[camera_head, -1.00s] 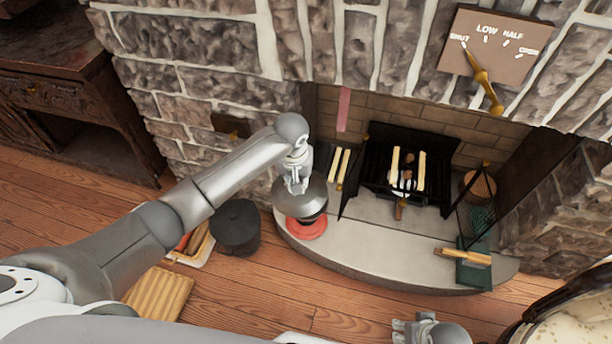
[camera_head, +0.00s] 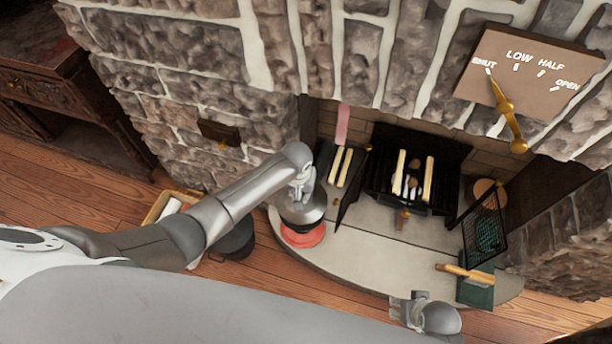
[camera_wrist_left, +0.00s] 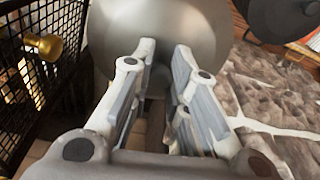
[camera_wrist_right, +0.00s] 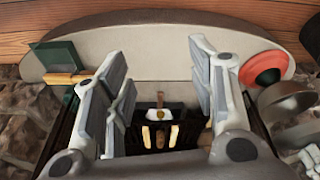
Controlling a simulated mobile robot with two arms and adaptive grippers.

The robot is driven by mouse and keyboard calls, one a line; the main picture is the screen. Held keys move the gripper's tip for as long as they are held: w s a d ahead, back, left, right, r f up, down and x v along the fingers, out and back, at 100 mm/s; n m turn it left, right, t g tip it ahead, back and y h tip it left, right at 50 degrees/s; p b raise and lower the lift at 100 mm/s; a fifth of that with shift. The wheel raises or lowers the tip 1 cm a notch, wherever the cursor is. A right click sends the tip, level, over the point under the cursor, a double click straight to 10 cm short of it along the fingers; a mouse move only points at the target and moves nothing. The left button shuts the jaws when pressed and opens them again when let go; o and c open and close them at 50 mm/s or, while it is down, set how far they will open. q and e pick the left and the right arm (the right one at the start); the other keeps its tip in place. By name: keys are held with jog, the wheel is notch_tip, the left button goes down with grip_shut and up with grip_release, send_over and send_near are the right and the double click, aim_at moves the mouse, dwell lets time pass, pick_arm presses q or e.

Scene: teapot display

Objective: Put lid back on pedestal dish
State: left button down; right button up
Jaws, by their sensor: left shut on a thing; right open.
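A grey dome-shaped lid (camera_head: 304,212) hangs from my left gripper (camera_head: 302,188) in the head view, over a round red dish-like piece (camera_head: 304,238) at the hearth's left end. In the left wrist view the fingers (camera_wrist_left: 158,85) close below the large grey dome (camera_wrist_left: 160,35); the grip point is partly hidden. In the right wrist view the red piece (camera_wrist_right: 262,68) shows a dark centre ring, and the lid (camera_wrist_right: 285,100) appears apart from it. No pedestal is clearly visible. My right gripper (camera_head: 412,306) is open and empty near the hearth's front edge; its fingers (camera_wrist_right: 158,85) are spread.
A dark pot (camera_head: 236,240) stands on the floor left of the hearth, partly behind my left arm. A mesh screen (camera_head: 485,222) and a green box with a wooden-handled tool (camera_head: 476,285) are on the right. The pale hearth (camera_head: 385,255) is clear in the middle.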

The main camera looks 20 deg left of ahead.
pick_arm(q)
jog(key=shift+w, duration=0.2)
jog(key=shift+s+f+b, duration=0.1)
jog(key=shift+s+b, duration=0.05)
jog(key=shift+b, duration=0.15)
jog(key=shift+f+b, duration=0.8)
jog(key=shift+b, duration=0.2)
jog(key=shift+f+b, duration=0.55)
jog(key=shift+b, duration=0.1)
jog(key=shift+f+b, duration=0.5)
jog(key=shift+b, duration=0.15)
jog(key=shift+f+b, duration=0.55)
jog(key=shift+f, duration=0.55)
pick_arm(e)
notch_tip(320, 180, up, 13)
jog(key=t, duration=0.1)
jog(key=shift+s+d+r, duration=0.15)
jog(key=shift+s+d, duration=0.05)
jog(key=shift+s, duration=0.25)
pick_arm(q)
jog(key=shift+p, duration=0.7)
pick_arm(e)
jog(key=shift+r, duration=0.7)
pick_arm(q)
jog(key=shift+f, duration=0.1)
pick_arm(e)
jog(key=shift+r, duration=0.25)
